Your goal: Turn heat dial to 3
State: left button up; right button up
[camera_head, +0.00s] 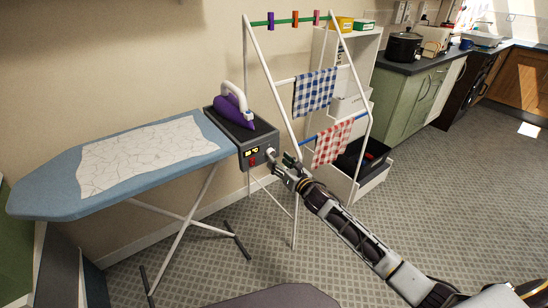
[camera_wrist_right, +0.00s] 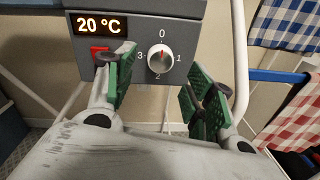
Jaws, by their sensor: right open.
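The heat dial (camera_wrist_right: 160,58) is a silver knob on a grey control box (camera_head: 257,150), with 0 above, 1 right, 2 below and 3 left. Its red mark points up at 0. The display (camera_wrist_right: 99,24) reads 20 °C, and a red switch (camera_wrist_right: 98,52) sits left of the dial. My right gripper (camera_wrist_right: 164,88) is open and empty, its green-padded fingers either side of and just below the dial, apart from it. In the head view my right gripper (camera_head: 284,164) is just at the right of the box front. My left gripper is not in view.
A purple iron (camera_head: 230,108) rests on top of the control box, at the end of the blue ironing board (camera_head: 60,187). A drying rack (camera_head: 262,55) with a blue checked cloth (camera_head: 315,91) and a red checked cloth (camera_head: 333,142) stands close on the right.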

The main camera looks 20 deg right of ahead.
aim_at(271, 153)
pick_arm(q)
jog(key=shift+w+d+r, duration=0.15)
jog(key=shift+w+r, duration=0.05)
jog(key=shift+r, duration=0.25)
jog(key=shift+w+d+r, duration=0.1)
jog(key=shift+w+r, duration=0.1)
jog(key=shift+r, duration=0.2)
pick_arm(e)
jog(key=x, duration=0.4)
jog(key=shift+w, duration=0.1)
jog(key=c, duration=1)
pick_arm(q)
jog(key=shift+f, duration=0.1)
